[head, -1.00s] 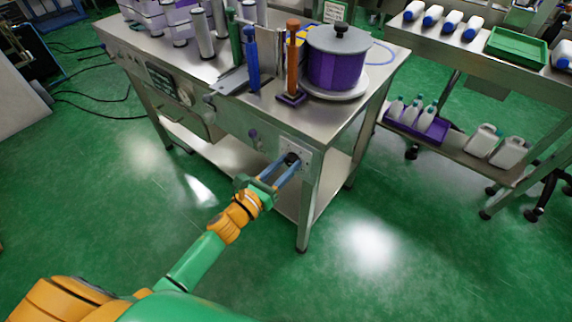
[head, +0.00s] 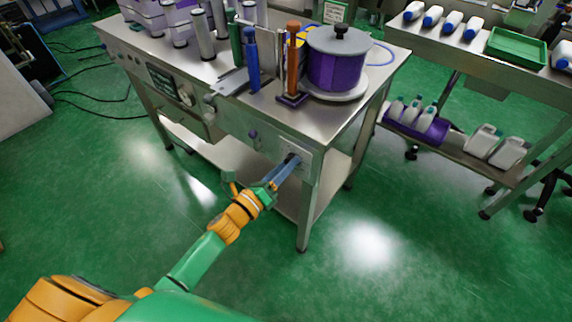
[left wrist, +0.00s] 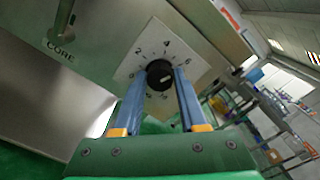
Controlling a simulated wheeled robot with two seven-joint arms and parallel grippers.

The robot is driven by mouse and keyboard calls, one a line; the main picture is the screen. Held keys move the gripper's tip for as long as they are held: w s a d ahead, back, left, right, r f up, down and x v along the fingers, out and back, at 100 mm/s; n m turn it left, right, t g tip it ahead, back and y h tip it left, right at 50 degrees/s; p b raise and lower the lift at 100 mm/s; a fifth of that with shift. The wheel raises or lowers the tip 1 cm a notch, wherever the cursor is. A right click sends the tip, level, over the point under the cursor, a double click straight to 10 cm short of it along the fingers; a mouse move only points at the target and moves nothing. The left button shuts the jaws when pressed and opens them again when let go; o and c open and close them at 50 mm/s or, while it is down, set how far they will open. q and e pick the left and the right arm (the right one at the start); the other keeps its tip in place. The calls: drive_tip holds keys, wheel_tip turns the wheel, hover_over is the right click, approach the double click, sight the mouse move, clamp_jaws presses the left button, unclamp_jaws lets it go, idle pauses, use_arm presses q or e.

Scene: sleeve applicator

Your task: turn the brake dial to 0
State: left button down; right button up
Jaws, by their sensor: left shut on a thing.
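The brake dial is a black round knob (left wrist: 160,75) on a square white plate (left wrist: 166,47) with numbers around it, on the front of the steel table near its right corner. My left gripper (head: 291,160) is at the dial, its two blue fingers on either side of the knob and shut on it. The left wrist view shows the fingers (left wrist: 161,72) flanking the knob. A small pale mark shows on the knob, but I cannot tell which number it points to. In the head view the fingers largely hide the knob. My right gripper is not in view.
The steel table (head: 338,138) carries a purple pot (head: 335,70) and upright coloured posts. A lever marked CORE (left wrist: 60,40) is beside the dial plate. A second bench (head: 462,140) with bottles stands at right. The green floor in front is clear.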

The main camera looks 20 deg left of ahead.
use_arm(q)
drive_tip(key=n+p, duration=0.1)
drive_tip(key=n, duration=1.4)
drive_tip(key=n+p, duration=0.2)
drive_tip(key=n, duration=1.3)
drive_tip(key=shift+f+n, duration=0.2)
drive_tip(key=shift+n, duration=0.2)
drive_tip(key=shift+c, duration=2.2)
unclamp_jaws()
drive_tip(key=shift+r, duration=0.1)
